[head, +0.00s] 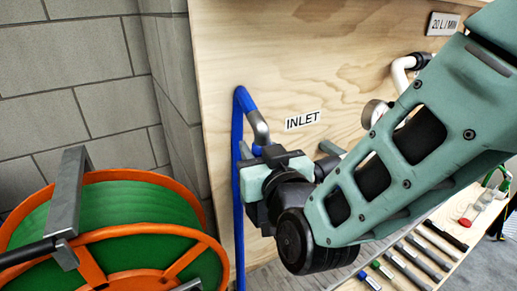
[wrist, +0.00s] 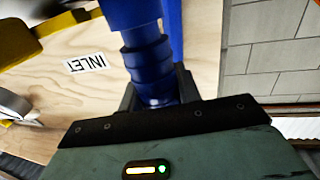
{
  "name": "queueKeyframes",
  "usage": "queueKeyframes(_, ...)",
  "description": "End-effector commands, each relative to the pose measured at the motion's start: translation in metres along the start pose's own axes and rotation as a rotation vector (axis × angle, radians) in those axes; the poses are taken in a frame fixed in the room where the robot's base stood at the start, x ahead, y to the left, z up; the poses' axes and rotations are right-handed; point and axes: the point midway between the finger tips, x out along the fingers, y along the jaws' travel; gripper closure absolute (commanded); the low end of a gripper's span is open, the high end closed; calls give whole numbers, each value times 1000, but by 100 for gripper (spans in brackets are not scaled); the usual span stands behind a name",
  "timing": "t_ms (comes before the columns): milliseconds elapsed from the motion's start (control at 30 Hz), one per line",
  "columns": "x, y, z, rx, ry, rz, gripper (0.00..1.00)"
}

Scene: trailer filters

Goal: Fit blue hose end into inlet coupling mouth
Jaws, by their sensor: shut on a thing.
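My gripper (head: 278,165) is shut on the blue hose (wrist: 146,60) near its end, in front of the wooden panel. In the head view the blue hose (head: 238,150) rises along the panel's left edge and bends over at the top. A grey metallic section (head: 259,130) runs from that bend down to my gripper. In the wrist view the stepped blue piece stands between the dark fingers, its lower part hidden by the gripper body. I cannot clearly make out the inlet coupling mouth in either view, nor whether the hose end touches it.
An orange reel with green hose (head: 115,220) stands close at left. A white pipe (head: 402,75) is on the panel at right. Several tools lie on the bench (head: 400,275) below my arm.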

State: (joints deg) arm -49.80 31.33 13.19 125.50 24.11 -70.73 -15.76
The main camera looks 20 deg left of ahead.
Motion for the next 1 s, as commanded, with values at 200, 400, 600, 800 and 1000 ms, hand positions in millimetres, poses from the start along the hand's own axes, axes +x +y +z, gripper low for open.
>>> queueKeyframes(200,0,0,6,0,1,0,93)
queueKeyframes(400,0,0,10,0,1,0,93)
queueKeyframes(600,0,0,15,0,1,0,93)
queueKeyframes(800,0,0,18,0,1,0,64)
queueKeyframes(1000,0,0,17,0,1,0,41)
